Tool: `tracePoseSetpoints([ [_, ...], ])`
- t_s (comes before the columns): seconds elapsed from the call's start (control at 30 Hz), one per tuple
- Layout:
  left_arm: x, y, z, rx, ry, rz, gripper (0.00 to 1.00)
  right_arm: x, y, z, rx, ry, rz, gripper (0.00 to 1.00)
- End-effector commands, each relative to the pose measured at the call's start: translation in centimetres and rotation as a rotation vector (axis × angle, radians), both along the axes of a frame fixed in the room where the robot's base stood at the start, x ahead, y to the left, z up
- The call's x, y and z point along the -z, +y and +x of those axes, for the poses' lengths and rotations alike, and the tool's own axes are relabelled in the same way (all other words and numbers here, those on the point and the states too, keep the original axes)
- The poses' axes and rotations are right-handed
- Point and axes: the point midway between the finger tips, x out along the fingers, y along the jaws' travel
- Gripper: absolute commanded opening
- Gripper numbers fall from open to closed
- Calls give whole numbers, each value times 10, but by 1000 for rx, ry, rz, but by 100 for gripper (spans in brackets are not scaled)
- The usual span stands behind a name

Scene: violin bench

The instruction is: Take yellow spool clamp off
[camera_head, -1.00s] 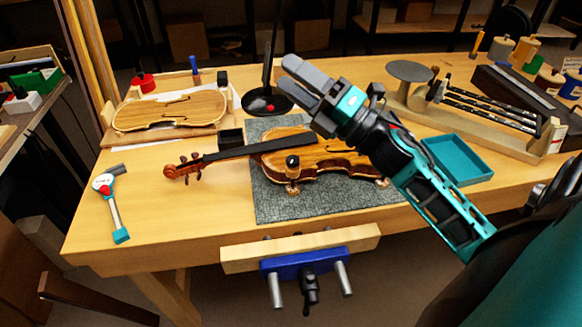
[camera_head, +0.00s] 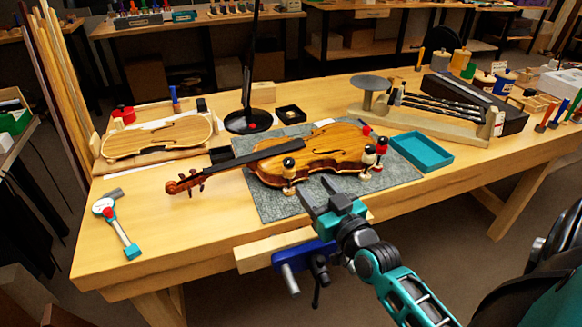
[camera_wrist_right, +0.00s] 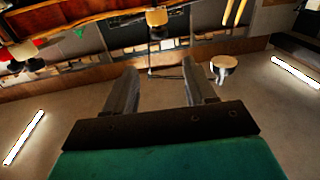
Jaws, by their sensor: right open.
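The violin (camera_head: 325,150) lies on a grey mat (camera_head: 280,205) on the bench, with its neck toward the left. Several small spool clamps stand at its edge. One clamp (camera_head: 289,170) with a black top is at the near left edge. Two clamps (camera_head: 368,157) (camera_head: 380,148) stand close together at the right end, and a red-topped piece shows behind them. I cannot tell which clamp is yellow. My right gripper (camera_head: 317,188) is open and empty, apart from the clamps, near the violin's front edge. It also shows in the right wrist view (camera_wrist_right: 160,72). My left gripper is out of view.
A blue vise (camera_head: 305,256) is at the bench's front edge, below my right gripper. A teal tray (camera_head: 421,151) lies right of the mat. A violin plate (camera_head: 157,138) and a teal-ended tool (camera_head: 118,225) are at the left. A black stand (camera_head: 247,121) rises behind the violin.

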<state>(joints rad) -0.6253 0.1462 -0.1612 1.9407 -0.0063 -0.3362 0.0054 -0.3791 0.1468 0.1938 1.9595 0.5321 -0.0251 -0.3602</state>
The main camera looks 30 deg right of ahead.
Motion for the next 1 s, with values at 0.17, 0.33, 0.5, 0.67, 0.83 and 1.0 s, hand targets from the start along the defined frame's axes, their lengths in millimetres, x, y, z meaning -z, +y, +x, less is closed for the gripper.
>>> tracePoseSetpoints([
  [0.17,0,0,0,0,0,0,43,5,1,5,-1,9,41,55],
  [0.33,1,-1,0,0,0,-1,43,4,-1,26,-1,6,40,55],
  [0.5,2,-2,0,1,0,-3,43,4,-5,58,-1,6,39,55],
  [0.67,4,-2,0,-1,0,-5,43,4,-9,87,-1,7,37,55],
  [0.83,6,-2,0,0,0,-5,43,4,-11,112,-1,7,37,55],
  [1.0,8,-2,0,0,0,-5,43,4,-13,124,-1,8,35,55],
])
